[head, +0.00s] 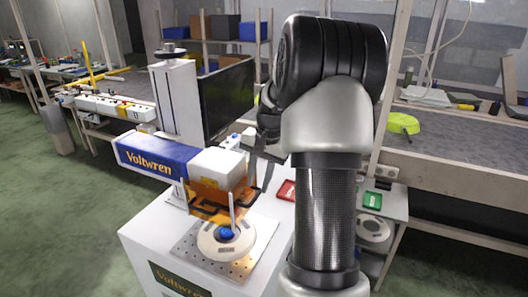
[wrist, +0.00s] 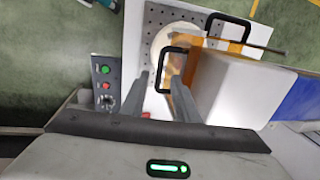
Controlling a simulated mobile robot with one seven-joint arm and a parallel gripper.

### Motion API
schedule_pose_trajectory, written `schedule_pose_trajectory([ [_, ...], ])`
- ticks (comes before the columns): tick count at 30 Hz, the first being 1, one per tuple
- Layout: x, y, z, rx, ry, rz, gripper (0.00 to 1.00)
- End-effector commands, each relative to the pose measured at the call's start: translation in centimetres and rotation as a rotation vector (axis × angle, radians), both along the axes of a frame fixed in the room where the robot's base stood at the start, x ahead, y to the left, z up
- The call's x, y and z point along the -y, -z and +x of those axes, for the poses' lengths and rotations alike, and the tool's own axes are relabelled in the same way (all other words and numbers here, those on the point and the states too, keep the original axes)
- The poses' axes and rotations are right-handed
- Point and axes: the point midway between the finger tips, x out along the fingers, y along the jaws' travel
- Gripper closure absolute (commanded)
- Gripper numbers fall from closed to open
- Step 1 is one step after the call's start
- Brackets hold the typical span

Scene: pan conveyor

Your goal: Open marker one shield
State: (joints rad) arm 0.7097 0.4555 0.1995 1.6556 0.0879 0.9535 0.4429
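The marker is a white machine head (head: 218,168) on a blue arm labelled Voltwren. Its shield (head: 208,192) is an orange see-through guard with black handles, low around the head and above a round white fixture. In the wrist view the shield (wrist: 188,66) lies right of centre, with one black handle (wrist: 171,68) near my fingertips. My gripper (wrist: 161,82) is open, its two fingers apart, with the handle's near end close to the gap between them. I cannot tell whether they touch it. In the head view my arm partly hides my gripper (head: 258,168).
The round fixture (head: 213,243) with a blue knob sits on a perforated plate (head: 190,257) on a white cabinet. A control panel with green and red buttons (wrist: 105,85) is left of my fingers. A dark monitor (head: 228,98) stands behind, and a red tray (head: 287,191) lies nearby.

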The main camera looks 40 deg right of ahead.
Motion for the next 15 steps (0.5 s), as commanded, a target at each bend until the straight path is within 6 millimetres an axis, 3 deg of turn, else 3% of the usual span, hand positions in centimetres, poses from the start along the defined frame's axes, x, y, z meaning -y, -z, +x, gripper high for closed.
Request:
schedule_pose_trajectory([
  [6,0.6,-5.8,-0.8,0.006,0.0,-0.004,0.72],
  [15,1.1,-11.4,-1.7,0.002,0.0,-0.002,0.72],
])
